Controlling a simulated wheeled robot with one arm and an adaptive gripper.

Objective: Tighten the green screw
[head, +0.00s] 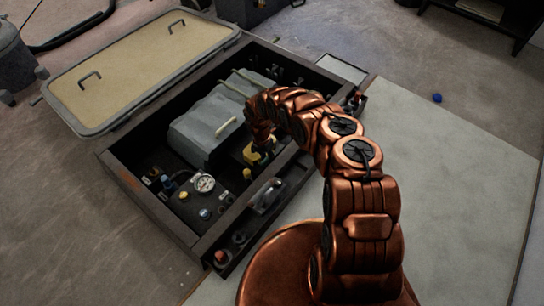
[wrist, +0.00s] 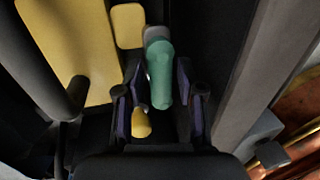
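The green screw (wrist: 159,72) shows in the wrist view as a rounded green piece, wider at the top and leaning slightly, with a grey part at its upper end. My gripper (wrist: 159,85) is open, with its purple-padded fingers on either side of the screw. Narrow dark gaps seem to show between the screw and both fingers, so I see no clear grip. In the head view my gripper (head: 257,153) reaches down into the dark open compartment, and I cannot make out the green screw there.
A yellow knob (wrist: 141,122) sits close to the left finger. A large yellow panel (wrist: 75,45) lies left. In the head view, a grey covered box (head: 205,125), a gauge (head: 204,183) and the compartment's raised frame (head: 225,225) surround my gripper. The open hatch lid (head: 140,70) lies behind left.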

